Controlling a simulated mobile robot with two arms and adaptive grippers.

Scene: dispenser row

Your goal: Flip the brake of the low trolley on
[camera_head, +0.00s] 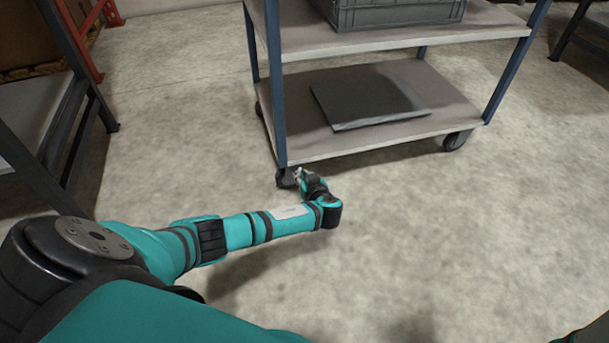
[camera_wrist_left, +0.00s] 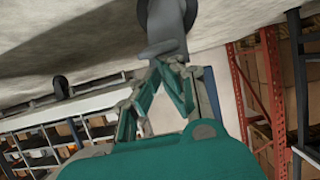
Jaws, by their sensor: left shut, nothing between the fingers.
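The low trolley (camera_head: 400,140) has blue posts and two grey shelves, and stands ahead of me. Its near left caster (camera_head: 286,178) is at the foot of the front left post. My left gripper (camera_head: 300,175) is right at this caster, low over the floor. In the left wrist view, the gripper (camera_wrist_left: 165,66) is shut and empty, its tips close to a small grey lever (camera_wrist_left: 158,49) beside the dark caster wheel (camera_wrist_left: 166,14). I cannot tell whether the tips touch the lever. In the head view the lever is too small to make out. My right gripper is out of view.
A grey crate (camera_head: 395,12) stands on the top shelf and a dark flat panel (camera_head: 370,97) lies on the lower one. A rack (camera_head: 40,110) stands at the left. The floor (camera_head: 450,230) in front of the trolley is clear.

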